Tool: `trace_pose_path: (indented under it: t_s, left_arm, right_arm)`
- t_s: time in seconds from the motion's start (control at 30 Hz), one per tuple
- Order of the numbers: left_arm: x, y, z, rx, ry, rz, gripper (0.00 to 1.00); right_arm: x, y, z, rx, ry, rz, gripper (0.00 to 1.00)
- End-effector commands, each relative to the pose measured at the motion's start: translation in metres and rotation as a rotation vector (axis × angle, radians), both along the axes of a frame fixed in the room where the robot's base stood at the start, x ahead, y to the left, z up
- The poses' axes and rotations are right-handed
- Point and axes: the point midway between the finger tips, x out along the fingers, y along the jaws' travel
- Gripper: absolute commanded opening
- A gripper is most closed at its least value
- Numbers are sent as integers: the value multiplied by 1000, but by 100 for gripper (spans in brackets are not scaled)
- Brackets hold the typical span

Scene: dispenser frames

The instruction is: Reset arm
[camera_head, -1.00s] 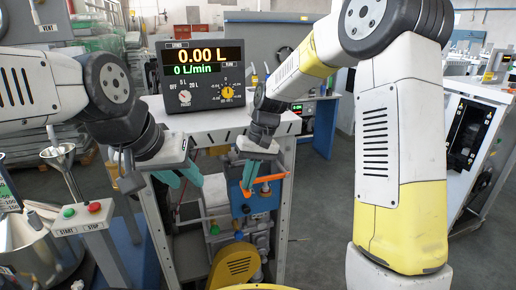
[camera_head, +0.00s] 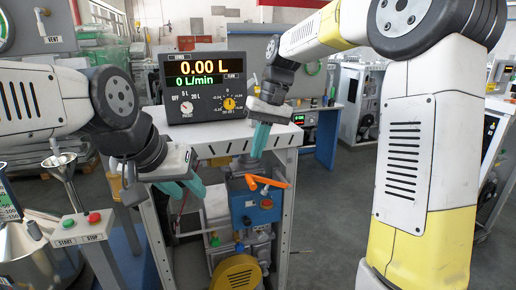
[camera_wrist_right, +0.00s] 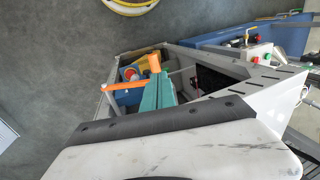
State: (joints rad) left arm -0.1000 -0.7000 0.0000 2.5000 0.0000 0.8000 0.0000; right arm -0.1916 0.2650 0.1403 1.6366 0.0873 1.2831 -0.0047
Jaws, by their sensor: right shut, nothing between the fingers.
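My right gripper (camera_head: 258,150) hangs above the front edge of the white-topped cart (camera_head: 222,142), its teal fingers together and empty, pointing down. In the right wrist view the shut teal fingers (camera_wrist_right: 158,92) appear beside the orange lever handle (camera_wrist_right: 130,87); whether they touch it is unclear. In the head view the orange lever handle (camera_head: 268,182) sits on a blue box (camera_head: 252,205) in the cart, just below the fingertips. My left gripper (camera_head: 184,188) is at the cart's left front, its teal fingers apart with nothing visible between them.
The flow display (camera_head: 204,86) on the cart reads 0.00 L and 0 L/min. At left stand a START/STOP panel (camera_head: 80,224), a funnel (camera_head: 60,168) and a metal vessel (camera_head: 35,260). A yellow motor part (camera_head: 236,272) sits low in the cart. Floor right of the cart is open.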

Motion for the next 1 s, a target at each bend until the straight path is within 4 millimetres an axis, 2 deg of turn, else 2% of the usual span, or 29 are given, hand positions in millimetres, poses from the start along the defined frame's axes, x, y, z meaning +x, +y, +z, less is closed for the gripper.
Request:
trace_pose_path:
  t_s: [0.17, 0.27, 0.37, 0.5, 0.6, 0.8, 1.0]
  left_arm:
    - [0, 0, 0, 0, 0, 0, 36]
    - [0, 0, 0, 0, 0, 0, 36]
    - [0, 0, 0, 0, 0, 0, 36]
    - [0, 0, 0, 0, 0, 0, 36]
    - [0, 0, 0, 0, 0, 0, 36]
    - [0, 0, 0, 0, 0, 0, 36]
    - [0, 0, 0, 0, 0, 0, 36]
  right_arm:
    - [-2, -2, 1, 0, -6, -4, 0]
    - [-11, -12, 8, -3, -35, -21, 0]
    - [-30, -32, 19, -8, -98, -56, 0]
    - [-69, -68, 31, -15, -212, -124, 0]
    - [-99, -92, 32, -16, -292, -175, 0]
    - [-154, -128, 21, -9, -442, -264, 0]
    - [-186, -143, 5, 0, -532, -314, 0]
